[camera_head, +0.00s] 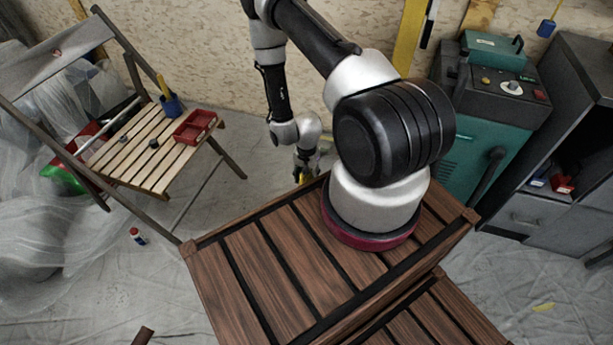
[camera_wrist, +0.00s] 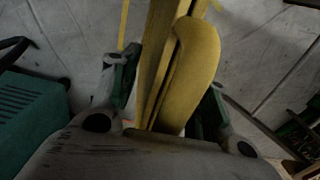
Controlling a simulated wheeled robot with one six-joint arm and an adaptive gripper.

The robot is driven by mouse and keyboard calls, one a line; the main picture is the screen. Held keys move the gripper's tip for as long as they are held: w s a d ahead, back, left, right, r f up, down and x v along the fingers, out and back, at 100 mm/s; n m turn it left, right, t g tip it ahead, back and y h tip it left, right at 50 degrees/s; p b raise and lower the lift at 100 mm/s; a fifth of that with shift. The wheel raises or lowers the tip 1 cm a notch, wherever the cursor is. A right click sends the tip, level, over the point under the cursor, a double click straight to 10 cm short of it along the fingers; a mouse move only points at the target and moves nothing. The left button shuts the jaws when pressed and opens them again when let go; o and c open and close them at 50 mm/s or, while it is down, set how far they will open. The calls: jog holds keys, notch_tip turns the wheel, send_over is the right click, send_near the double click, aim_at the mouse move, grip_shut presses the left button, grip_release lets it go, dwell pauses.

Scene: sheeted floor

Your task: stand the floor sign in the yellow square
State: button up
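The yellow floor sign (camera_wrist: 185,75) fills the middle of the wrist view, its panels running away from the camera between my two fingers. My gripper (camera_wrist: 165,105) has a finger close against each side of the sign and appears shut on it. In the head view my gripper (camera_head: 306,158) is low beyond the slatted wooden top, with a small bit of the yellow sign (camera_head: 303,174) below it. The rest of the sign is hidden there. Yellow floor lines (camera_wrist: 124,25) show beside the sign in the wrist view; the whole square is not visible.
A folding chair (camera_head: 150,140) with a red tray (camera_head: 195,127) and blue cup stands left. A teal machine (camera_head: 480,150) and grey cabinet (camera_head: 570,140) stand right. The slatted wooden top (camera_head: 260,260) is in front. Plastic sheeting lies at left; some floor between chair and wood is clear.

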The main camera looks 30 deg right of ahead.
notch_tip(320, 180, up, 13)
jog(key=shift+f, duration=0.2)
notch_tip(320, 180, up, 30)
jog(key=w+a+f+n+t, duration=0.1)
jog(key=w+n+t, duration=0.15)
jog(key=n, duration=0.25)
jog(key=s+a+r+n+t, duration=0.1)
jog(key=s+r+n, duration=0.4)
jog(key=s+r, duration=1.4)
jog(key=shift+a+r+t, duration=0.3)
jog(key=shift+a+t, duration=0.05)
jog(key=shift+a, duration=0.2)
